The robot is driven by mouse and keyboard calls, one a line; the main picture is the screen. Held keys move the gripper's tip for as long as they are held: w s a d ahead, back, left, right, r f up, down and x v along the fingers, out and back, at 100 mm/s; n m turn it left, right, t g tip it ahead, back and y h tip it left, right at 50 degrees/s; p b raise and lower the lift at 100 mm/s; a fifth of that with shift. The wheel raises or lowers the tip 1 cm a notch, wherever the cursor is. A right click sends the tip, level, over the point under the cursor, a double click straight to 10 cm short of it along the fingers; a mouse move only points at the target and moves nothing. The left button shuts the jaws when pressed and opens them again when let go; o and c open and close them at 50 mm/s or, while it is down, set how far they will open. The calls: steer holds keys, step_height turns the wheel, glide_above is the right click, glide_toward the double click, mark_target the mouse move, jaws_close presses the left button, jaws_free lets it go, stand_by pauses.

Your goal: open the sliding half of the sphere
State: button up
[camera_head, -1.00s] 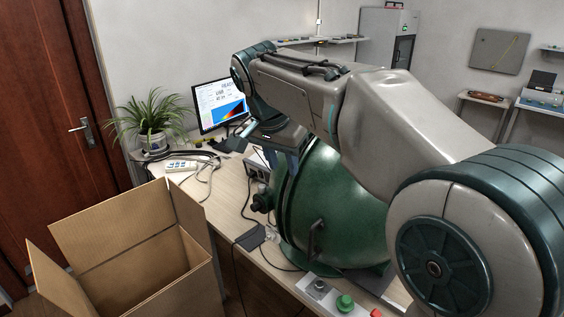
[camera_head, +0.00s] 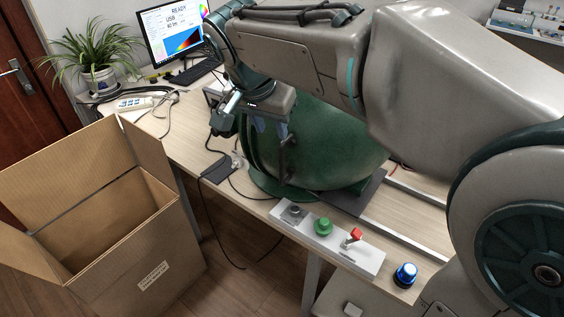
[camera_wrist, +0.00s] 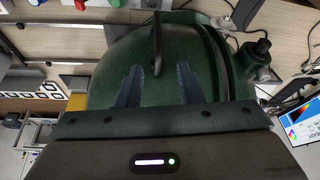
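The green sphere (camera_head: 330,145) sits on the desk, partly hidden behind my arm in the head view. It fills the middle of the wrist view (camera_wrist: 110,65), with a dark seam band (camera_wrist: 218,60) towards its right side. A dark bar handle (camera_head: 289,158) stands out from its near side; it also shows in the wrist view (camera_wrist: 157,42) at top centre. My gripper (camera_head: 270,140) is close to the handle. In the wrist view the two blue-grey fingers (camera_wrist: 156,70) are apart and empty, with the handle lying beyond their tips, roughly between them.
An open cardboard box (camera_head: 120,215) stands at left. A monitor (camera_head: 172,32), potted plant (camera_head: 98,58) and cables occupy the desk's far end.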

mark_target(282, 159)
steer(key=p+x, duration=0.1)
steer(key=x, duration=1.2)
steer(key=shift+w+d+f, duration=0.15)
steer(key=shift+d+f, duration=0.05)
steer(key=shift+f, duration=0.15)
jaws_close()
